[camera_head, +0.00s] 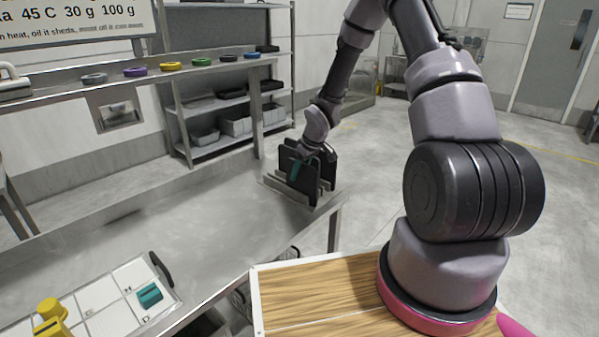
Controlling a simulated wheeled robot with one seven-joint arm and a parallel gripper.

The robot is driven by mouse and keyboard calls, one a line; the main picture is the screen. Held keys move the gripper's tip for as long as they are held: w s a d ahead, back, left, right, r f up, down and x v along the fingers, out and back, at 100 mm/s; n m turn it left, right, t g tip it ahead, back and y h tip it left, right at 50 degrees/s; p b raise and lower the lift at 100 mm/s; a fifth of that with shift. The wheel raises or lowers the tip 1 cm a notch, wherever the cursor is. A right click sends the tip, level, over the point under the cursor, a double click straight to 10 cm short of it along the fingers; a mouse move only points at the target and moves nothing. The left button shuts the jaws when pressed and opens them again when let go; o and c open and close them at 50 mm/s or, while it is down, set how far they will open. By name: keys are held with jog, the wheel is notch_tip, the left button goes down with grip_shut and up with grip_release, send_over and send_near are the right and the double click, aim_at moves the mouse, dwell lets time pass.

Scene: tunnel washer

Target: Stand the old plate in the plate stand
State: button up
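The plate stand (270,184) is a grey slotted metal rack at the right end of the steel bench. Dark, thin upright plates (290,164) show in it, close together. A teal piece (327,166) shows among them, just below my gripper. My gripper (309,158) is down at the stand, at the top of the dark plates. The fingertips are small and partly hidden, so I cannot tell whether they hold a plate. Which plate is the old one cannot be told from this view.
A white tray (104,317) at the lower left holds a teal block (149,295) and a yellow knobbed piece (48,317). Coloured rings (135,72) line the raised shelf behind. The middle of the steel bench (175,215) is clear. A wooden top (310,287) lies in front.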

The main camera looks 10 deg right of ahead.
jog(key=v, duration=1.1)
jog(key=shift+w, duration=0.1)
jog(key=s+d+r+m+t+h, duration=0.1)
jog(key=s+d+r+m+h, duration=0.15)
jog(key=s+r, duration=0.45)
jog(key=s+d+r+m+h, duration=0.1)
jog(key=s+d+r+m, duration=0.15)
jog(key=r, duration=0.85)
jog(key=s+r+m+t+y, duration=0.1)
jog(key=s+r+m, duration=0.2)
jog(key=s+r, duration=0.3)
jog(key=s+a+r+m+t+y, duration=0.1)
jog(key=s+r, duration=0.5)
jog(key=s, duration=0.6)
jog(key=shift+a+r+m+y, duration=0.25)
jog(key=shift+m+y, duration=0.2)
jog(key=shift+m, duration=0.75)
jog(key=shift+d, duration=0.1)
